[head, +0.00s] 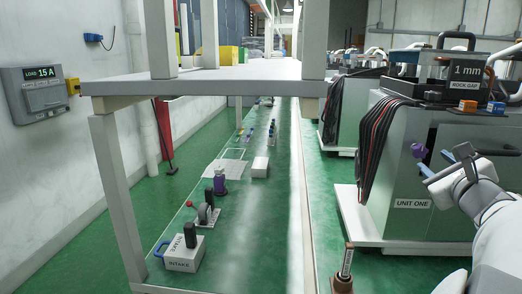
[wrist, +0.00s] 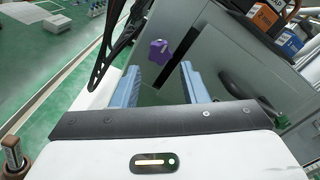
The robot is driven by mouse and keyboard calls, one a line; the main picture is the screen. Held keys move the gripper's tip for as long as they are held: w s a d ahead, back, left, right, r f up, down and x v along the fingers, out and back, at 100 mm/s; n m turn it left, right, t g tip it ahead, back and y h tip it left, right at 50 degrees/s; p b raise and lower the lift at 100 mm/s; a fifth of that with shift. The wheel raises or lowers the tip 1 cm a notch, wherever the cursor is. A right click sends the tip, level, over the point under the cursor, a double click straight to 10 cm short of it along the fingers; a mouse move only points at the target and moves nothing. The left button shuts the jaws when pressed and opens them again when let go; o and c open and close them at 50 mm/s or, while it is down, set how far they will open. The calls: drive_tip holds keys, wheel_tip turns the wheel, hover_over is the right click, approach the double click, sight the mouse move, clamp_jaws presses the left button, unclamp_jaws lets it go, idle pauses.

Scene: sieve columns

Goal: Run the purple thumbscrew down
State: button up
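The purple thumbscrew (head: 418,150) is a lobed knob on the side of the grey machine labelled UNIT ONE (head: 412,215). In the wrist view the thumbscrew (wrist: 160,52) shows ahead, above the gap between my fingertips. My gripper (head: 437,163) is open with two blue fingers, just right of the thumbscrew in the head view. In the wrist view my gripper (wrist: 160,82) is empty, and the fingers appear short of the knob without touching it. The thumbscrew's shaft is not clear to see.
Black cables (head: 375,150) hang down the machine's left side, near the thumbscrew. A block marked 1 mm (head: 464,71) and orange and blue boxes sit on top. A bench with a glass lower shelf stands left, holding INTAKE (head: 184,254). A green-floored aisle lies between.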

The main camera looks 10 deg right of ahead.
sight(421, 151)
drive_tip(key=x, duration=0.7)
drive_tip(key=shift+w+d, duration=0.1)
drive_tip(key=shift+w, duration=0.25)
drive_tip(key=shift+c, duration=0.2)
drive_tip(key=c, duration=0.7)
drive_tip(key=shift+o, duration=0.2)
